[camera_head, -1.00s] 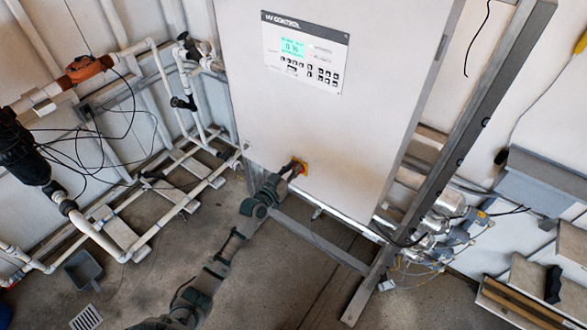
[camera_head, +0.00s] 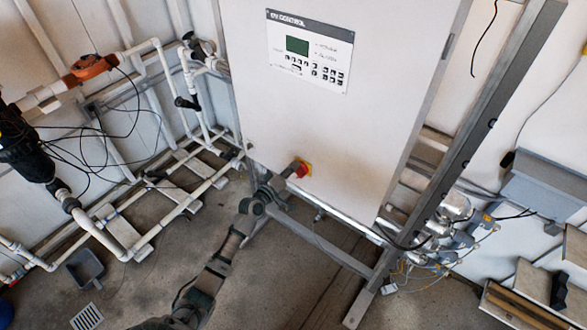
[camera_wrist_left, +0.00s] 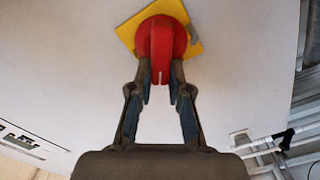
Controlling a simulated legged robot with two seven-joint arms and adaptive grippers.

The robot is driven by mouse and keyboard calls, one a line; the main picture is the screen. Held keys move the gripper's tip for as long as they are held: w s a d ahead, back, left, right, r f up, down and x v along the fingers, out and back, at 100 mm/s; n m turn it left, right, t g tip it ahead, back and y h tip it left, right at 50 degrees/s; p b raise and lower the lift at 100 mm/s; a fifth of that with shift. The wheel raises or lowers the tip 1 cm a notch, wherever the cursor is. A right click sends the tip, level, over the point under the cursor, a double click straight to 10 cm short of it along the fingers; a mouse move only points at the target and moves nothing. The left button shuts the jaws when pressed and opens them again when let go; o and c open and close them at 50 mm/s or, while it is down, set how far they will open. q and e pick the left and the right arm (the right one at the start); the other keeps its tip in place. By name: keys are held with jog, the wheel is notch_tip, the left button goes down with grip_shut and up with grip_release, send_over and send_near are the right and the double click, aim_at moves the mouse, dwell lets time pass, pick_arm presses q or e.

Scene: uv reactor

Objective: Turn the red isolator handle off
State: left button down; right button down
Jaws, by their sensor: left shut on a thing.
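The red isolator handle (camera_head: 302,170) sits on a yellow plate (camera_head: 308,174) low on the front of the white control cabinet (camera_head: 330,130). In the left wrist view the round red handle (camera_wrist_left: 161,38) shows a grip bar with a white mark, and its yellow plate (camera_wrist_left: 127,31) looks tilted. My left gripper (camera_head: 293,168) is at the handle, with its two fingers on either side of the grip bar; in the wrist view the gripper (camera_wrist_left: 160,90) is shut on it. The cabinet display (camera_head: 297,45) is dark. My right gripper is not in view.
White pipework (camera_head: 160,80) with an orange valve (camera_head: 88,68) stands at the left. A metal frame post (camera_head: 470,140) runs along the cabinet's right side. A grey dustpan (camera_head: 85,268) lies on the floor. The floor below the cabinet is mostly open.

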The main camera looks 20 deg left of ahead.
pick_arm(q)
jog(key=n, duration=0.2)
jog(key=f+n, duration=0.1)
jog(key=shift+w+a+n, duration=0.1)
jog(key=shift+a+n, duration=0.2)
jog(key=shift+n, duration=0.1)
jog(key=shift+f+n, duration=0.2)
jog(key=shift+n, duration=0.55)
jog(key=shift+f+n, duration=0.15)
jog(key=shift+n, duration=0.6)
jog(key=c, duration=1.2)
grip_release()
jog(key=shift+o, duration=0.5)
jog(key=shift+a, duration=0.1)
jog(key=v, duration=1.2)
jog(key=shift+w, duration=0.1)
